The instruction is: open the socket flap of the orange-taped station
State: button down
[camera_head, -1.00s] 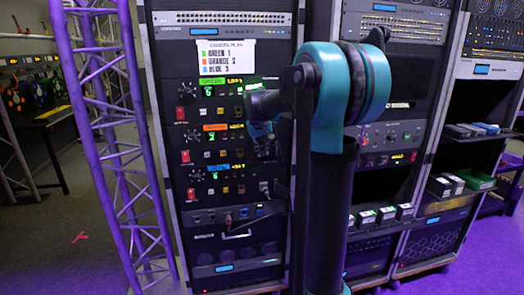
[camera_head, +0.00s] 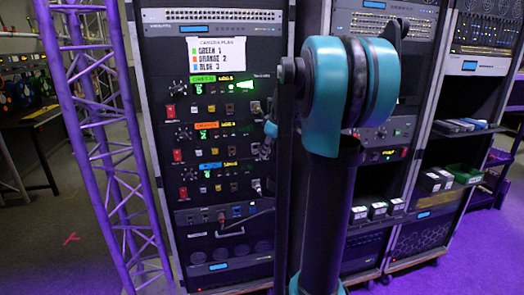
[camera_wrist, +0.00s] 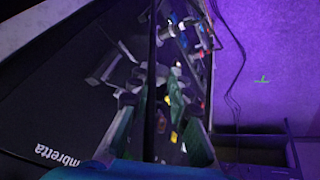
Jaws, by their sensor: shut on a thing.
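The orange-taped station is the middle row of the camera rack, marked by an orange label (camera_head: 205,125). A small grey socket flap (camera_head: 256,148) shows at the right end of that row, partly hidden and too small to tell how far it stands open. My gripper (camera_head: 270,129) is beside it, mostly hidden behind my arm; only a teal part shows. In the wrist view my gripper (camera_wrist: 160,100) has two dark fingers with green parts, close together against the dark rack front. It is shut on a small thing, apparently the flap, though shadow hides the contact.
A green-labelled row (camera_head: 205,79) lies above and a blue-labelled row (camera_head: 210,166) below. A camera plan sheet (camera_head: 217,53) is fixed above them. A purple truss (camera_head: 95,130) stands left of the rack. Two more racks stand to the right.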

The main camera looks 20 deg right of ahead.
jog(key=shift+s+d+n+g+y, duration=0.15)
jog(key=shift+d+n+y, duration=0.2)
jog(key=shift+n, duration=0.3)
jog(key=shift+s+d+n+g+y, duration=0.1)
jog(key=shift+d+n+g+y, duration=0.05)
jog(key=shift+d+n, duration=0.4)
jog(key=c, duration=1.4)
grip_release()
jog(key=shift+r, duration=0.1)
jog(key=v, duration=1.2)
